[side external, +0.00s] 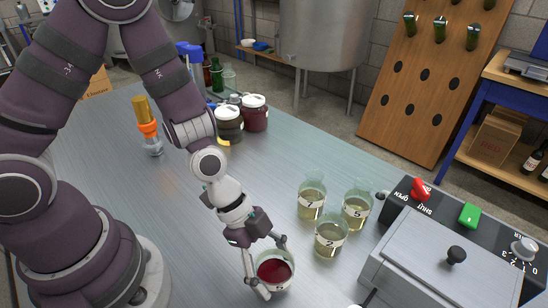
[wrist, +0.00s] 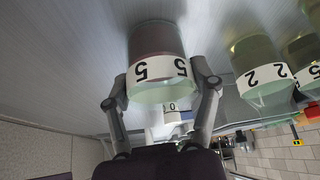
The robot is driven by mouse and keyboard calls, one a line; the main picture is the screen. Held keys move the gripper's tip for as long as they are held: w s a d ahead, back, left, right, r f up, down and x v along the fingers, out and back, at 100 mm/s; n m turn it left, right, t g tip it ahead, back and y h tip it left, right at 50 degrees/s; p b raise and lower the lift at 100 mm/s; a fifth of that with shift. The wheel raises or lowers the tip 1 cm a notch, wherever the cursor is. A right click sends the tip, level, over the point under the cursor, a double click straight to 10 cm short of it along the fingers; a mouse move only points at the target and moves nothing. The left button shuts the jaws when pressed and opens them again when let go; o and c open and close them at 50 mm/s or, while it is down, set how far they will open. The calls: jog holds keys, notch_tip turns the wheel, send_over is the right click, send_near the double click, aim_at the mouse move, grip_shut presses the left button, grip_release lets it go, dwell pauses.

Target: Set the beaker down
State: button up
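A clear beaker of dark red liquid (side external: 274,272) is at the front of the metal table (side external: 110,190), between the two fingers of my gripper (side external: 271,264). In the wrist view the beaker (wrist: 157,45) has a white band marked 5, and the gripper fingers (wrist: 158,76) press on both sides of it. The gripper is shut on the beaker. The beaker looks upright and low over the tabletop; whether its base touches the table I cannot tell.
Three beakers of pale yellow liquid (side external: 330,240) stand close together right of the gripper. A metal-lidded box (side external: 430,265) and control panel (side external: 470,215) lie further right. Dark jars (side external: 254,113) and an orange-topped bottle (side external: 148,130) stand further back. The middle of the table is clear.

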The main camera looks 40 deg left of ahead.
jog(key=o, duration=0.3)
jog(key=shift+o, duration=0.2)
jog(key=shift+r, duration=0.1)
jog(key=s+a+r+n+t+y, duration=0.1)
jog(key=a+r+n+t+y, duration=0.1)
jog(key=a+r+n, duration=0.5)
jog(key=s+a+r+n+t+y, duration=0.1)
jog(key=a+r+n+t+y, duration=0.1)
jog(key=a+r+n, duration=0.6)
notch_tip(320, 180, up, 4)
jog(key=shift+s+f+y, duration=0.15)
jog(key=shift+s+y, duration=0.1)
jog(key=shift+y, duration=0.65)
